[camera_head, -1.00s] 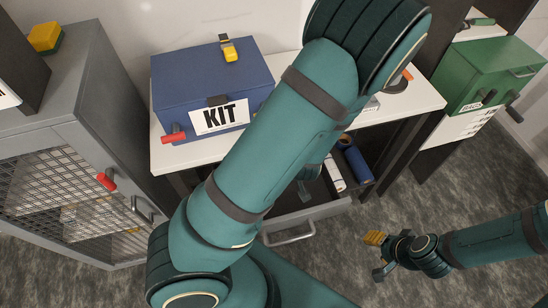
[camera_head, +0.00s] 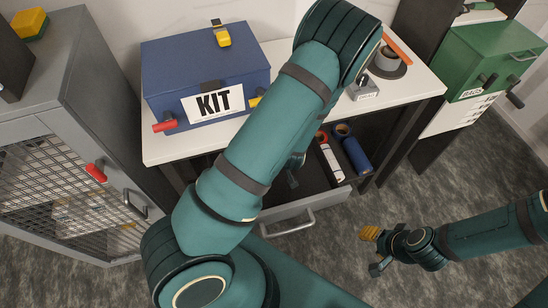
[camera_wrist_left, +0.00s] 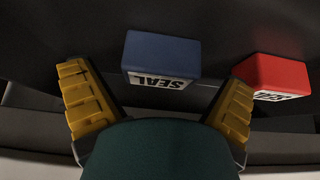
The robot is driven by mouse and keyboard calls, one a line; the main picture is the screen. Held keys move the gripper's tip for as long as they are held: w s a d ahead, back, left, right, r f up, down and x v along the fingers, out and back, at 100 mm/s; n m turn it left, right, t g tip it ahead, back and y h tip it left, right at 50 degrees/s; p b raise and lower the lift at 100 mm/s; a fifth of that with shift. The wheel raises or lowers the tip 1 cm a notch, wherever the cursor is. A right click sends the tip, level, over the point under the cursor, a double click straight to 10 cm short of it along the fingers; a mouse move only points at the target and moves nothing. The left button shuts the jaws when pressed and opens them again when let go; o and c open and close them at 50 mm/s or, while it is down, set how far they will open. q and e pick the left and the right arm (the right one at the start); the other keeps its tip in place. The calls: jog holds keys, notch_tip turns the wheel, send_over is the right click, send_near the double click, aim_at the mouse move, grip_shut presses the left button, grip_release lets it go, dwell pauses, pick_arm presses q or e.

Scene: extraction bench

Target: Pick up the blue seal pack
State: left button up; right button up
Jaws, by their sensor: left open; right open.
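The blue seal pack (camera_wrist_left: 160,52), a small box with a white SEAL label, lies in the left wrist view just beyond and between the fingers of my left gripper (camera_wrist_left: 158,88). That gripper is open, with nothing between its yellow finger pads. A red seal pack (camera_wrist_left: 272,74) lies to the right, beyond the right-hand finger. In the head view my left arm reaches over the open drawer (camera_head: 262,212), its gripper is mostly hidden behind the arm, and I cannot make out the blue pack. My right gripper (camera_head: 371,250) is open and empty above the floor, at lower right.
A grey mesh cabinet (camera_head: 60,120) stands left, a green box (camera_head: 492,58) right.

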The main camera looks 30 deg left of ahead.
pick_arm(q)
jog(key=x, duration=0.2)
jog(key=shift+w+a+f, duration=0.1)
jog(key=shift+a+f, duration=0.05)
jog(key=shift+f, duration=0.1)
jog(key=c, duration=1.1)
jog(key=shift+r, duration=0.1)
